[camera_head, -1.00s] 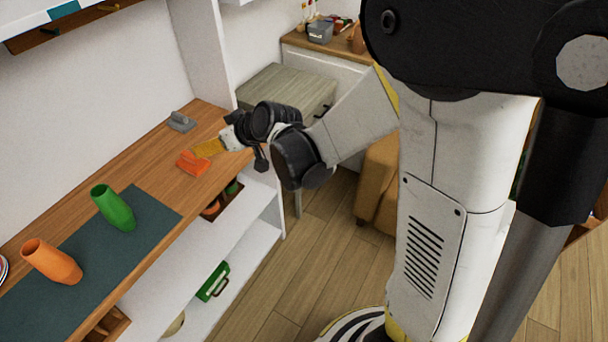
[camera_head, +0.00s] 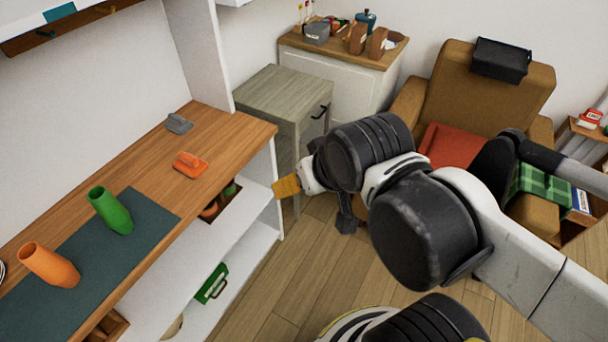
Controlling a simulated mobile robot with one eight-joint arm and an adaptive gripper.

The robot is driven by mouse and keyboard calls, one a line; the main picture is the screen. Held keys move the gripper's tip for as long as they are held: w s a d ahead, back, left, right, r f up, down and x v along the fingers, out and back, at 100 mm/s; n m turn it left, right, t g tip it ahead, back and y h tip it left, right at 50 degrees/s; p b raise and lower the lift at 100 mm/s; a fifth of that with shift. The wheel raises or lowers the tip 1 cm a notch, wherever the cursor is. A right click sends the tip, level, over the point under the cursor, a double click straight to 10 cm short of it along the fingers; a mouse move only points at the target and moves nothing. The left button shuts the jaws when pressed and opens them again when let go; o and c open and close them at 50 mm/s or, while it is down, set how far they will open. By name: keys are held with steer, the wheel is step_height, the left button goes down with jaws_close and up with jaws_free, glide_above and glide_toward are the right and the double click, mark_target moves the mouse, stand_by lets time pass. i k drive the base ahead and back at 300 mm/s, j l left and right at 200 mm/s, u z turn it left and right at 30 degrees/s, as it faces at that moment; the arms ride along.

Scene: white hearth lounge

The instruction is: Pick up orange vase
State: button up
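The orange vase (camera_head: 50,265) stands on the dark teal mat (camera_head: 146,212) on the wooden counter, at the left of the view. The green vase (camera_head: 111,210) stands on the same mat, behind and to the right of it. My gripper (camera_head: 286,187) shows only as a yellow-orange tip beyond the white wrist, off the counter's right end. It is well to the right of the orange vase and touches nothing that I can see. Its fingers are too small and edge-on to show whether they are open or shut.
An orange tool with a handle (camera_head: 189,164) and a grey one (camera_head: 178,123) lie on the counter (camera_head: 225,140). A grey-wood cabinet (camera_head: 285,100) stands behind my gripper, and a brown armchair (camera_head: 490,100) stands at right. A green case (camera_head: 211,283) sits on the lower shelf.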

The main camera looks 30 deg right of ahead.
mark_target(55, 269)
steer(key=u, duration=1.6)
steer(key=j, duration=0.95)
steer(key=k+u, duration=0.05)
